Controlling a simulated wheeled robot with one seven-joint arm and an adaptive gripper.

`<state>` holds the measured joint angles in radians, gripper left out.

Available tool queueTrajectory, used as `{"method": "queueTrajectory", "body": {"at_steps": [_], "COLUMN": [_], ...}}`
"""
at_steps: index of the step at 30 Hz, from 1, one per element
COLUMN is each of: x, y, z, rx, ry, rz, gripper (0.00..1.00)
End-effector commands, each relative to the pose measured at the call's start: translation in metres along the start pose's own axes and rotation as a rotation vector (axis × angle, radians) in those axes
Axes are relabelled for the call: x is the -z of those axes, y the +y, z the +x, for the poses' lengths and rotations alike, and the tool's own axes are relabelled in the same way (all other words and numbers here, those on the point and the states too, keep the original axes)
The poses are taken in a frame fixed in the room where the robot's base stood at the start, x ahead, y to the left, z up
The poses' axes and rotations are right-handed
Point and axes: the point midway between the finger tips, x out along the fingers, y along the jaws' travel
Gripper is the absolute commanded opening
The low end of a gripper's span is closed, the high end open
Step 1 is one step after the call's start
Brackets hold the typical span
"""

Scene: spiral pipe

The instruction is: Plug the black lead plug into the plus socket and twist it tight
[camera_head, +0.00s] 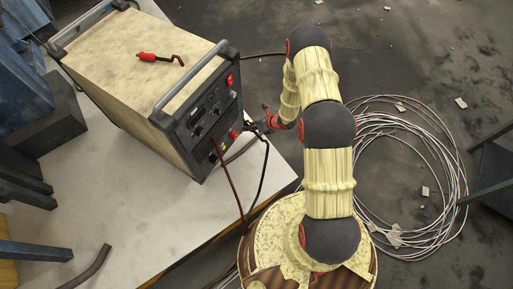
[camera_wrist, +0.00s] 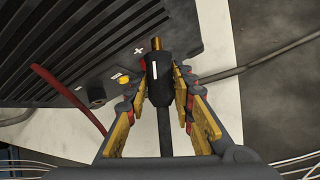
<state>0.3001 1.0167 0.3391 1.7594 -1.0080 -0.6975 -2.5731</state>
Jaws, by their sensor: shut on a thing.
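My gripper (camera_wrist: 159,88) is shut on the black lead plug (camera_wrist: 158,72) in the wrist view, with one finger on each side of its body. The plug's brass tip (camera_wrist: 157,44) is bare and points toward the top of the picture. Its black cable (camera_wrist: 165,130) runs back between the fingers. A white plus mark (camera_wrist: 139,51) shows on the panel just left of the tip. A bit of red (camera_wrist: 143,64), perhaps the plus socket, is mostly hidden behind the plug. In the head view, my gripper (camera_head: 258,126) is at the panel's right side, near a red socket (camera_head: 233,134).
The beige welding machine (camera_head: 140,75) stands on a pale table (camera_head: 130,225). A red-handled tool (camera_head: 160,58) lies on top of it. A dark red cable (camera_head: 230,180) and a black cable (camera_head: 263,175) hang before the panel. Coiled cable (camera_head: 440,150) lies on the floor at right.

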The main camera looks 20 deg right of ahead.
Motion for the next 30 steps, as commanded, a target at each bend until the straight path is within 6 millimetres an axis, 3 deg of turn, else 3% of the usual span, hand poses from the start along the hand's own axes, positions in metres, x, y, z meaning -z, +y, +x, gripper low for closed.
{"method": "queueTrajectory", "body": {"at_steps": [6,12,18,30], "x": [0.061,0.105,0.121,0.122], "y": [-0.020,-0.027,-0.029,-0.029], "z": [0.032,0.049,0.055,0.054], "rx": [-0.086,-0.140,-0.159,-0.153], "ry": [0.065,0.102,0.115,0.114], "rz": [-0.127,-0.214,-0.249,-0.253], "gripper": [0.00,0.00,0.00,0.00]}}
